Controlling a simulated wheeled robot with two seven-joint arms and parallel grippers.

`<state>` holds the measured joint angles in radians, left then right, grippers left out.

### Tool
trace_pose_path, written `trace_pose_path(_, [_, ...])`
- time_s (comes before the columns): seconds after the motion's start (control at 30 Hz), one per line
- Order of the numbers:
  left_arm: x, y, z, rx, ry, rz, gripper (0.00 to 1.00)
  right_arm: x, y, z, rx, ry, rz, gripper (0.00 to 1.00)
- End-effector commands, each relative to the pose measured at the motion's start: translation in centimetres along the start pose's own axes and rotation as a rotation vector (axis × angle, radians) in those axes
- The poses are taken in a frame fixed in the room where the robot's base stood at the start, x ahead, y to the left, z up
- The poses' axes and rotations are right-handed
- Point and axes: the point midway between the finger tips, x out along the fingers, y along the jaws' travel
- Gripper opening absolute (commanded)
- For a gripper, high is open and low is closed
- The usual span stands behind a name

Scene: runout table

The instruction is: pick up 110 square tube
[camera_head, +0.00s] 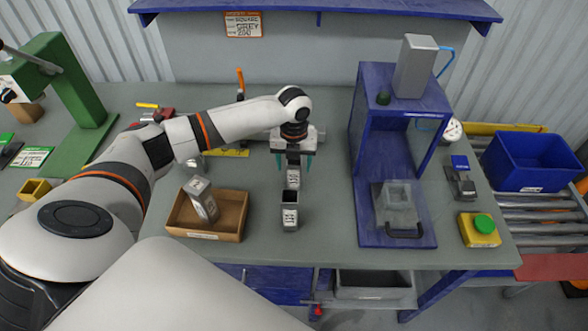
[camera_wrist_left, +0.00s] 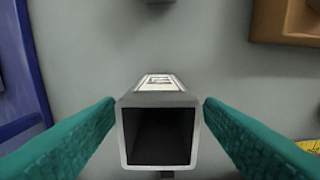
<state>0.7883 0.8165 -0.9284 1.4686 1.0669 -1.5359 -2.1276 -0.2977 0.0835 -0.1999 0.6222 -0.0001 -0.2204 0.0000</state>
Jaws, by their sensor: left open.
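My left gripper (camera_head: 295,163) is open above the back of two grey square tubes standing in line on the table. The back tube (camera_head: 293,178) is under and between its teal fingers. In the left wrist view that tube (camera_wrist_left: 161,98) shows its dark square open end between the fingers, with narrow gaps or near touch at its sides. The front tube (camera_head: 290,217) stands apart, nearer the table's front edge. A third tube (camera_head: 200,203) leans in a wooden tray (camera_head: 241,212). The tubes carry number labels too small to read surely. My right gripper is not seen.
A blue press-like stand (camera_head: 365,150) rises to the right, with a clear block on its base. A yellow box with a green button (camera_head: 480,230) and a blue bin (camera_head: 530,165) are farther right. A green machine (camera_head: 75,100) stands at the left. Table between tubes and stand is clear.

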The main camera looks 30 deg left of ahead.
Motion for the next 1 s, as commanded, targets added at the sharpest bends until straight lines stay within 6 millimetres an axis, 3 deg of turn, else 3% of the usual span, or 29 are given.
trace_pose_path(0.27, [0.5, 0.0, 0.0, 0.001, 0.000, 0.001, 0.62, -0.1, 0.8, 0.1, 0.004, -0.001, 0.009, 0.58])
trace_pose_path(0.6, [0.5, 0.0, 0.0, 0.001, 0.001, 0.001, 0.11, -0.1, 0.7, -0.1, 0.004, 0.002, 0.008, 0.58])
trace_pose_path(0.87, [0.1, 0.0, -0.1, 0.001, 0.002, 0.002, 0.11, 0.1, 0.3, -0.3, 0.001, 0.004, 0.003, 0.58])
trace_pose_path(1.0, [-1.7, 0.1, -0.1, 0.002, 0.004, 0.004, 0.11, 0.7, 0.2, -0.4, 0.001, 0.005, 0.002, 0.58])
